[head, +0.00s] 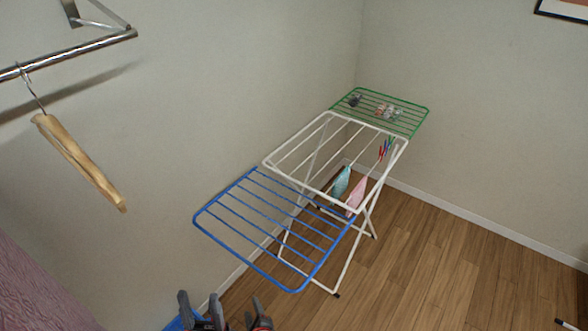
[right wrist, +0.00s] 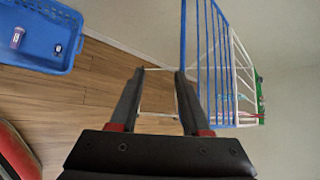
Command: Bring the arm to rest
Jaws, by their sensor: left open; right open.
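Dark gripper fingers, one with red at its base, show at the bottom edge of the head view, below the rack's blue wing. My left gripper (head: 202,304) is the leftmost there, with its fingers apart and nothing between them. In the right wrist view my right gripper (right wrist: 159,72) has its two dark fingers spread and empty. Behind its right finger stands the blue wing (right wrist: 184,32) of the drying rack. Most of both arms is out of view.
The drying rack (head: 290,178) stands by the wall, with a teal cloth (head: 341,182), a pink cloth (head: 356,193) and pegs on it. A wooden hanger (head: 80,162) hangs from a metal rod (head: 95,45). A blue basket (right wrist: 40,65) is on the floor. The floor at right is mostly clear.

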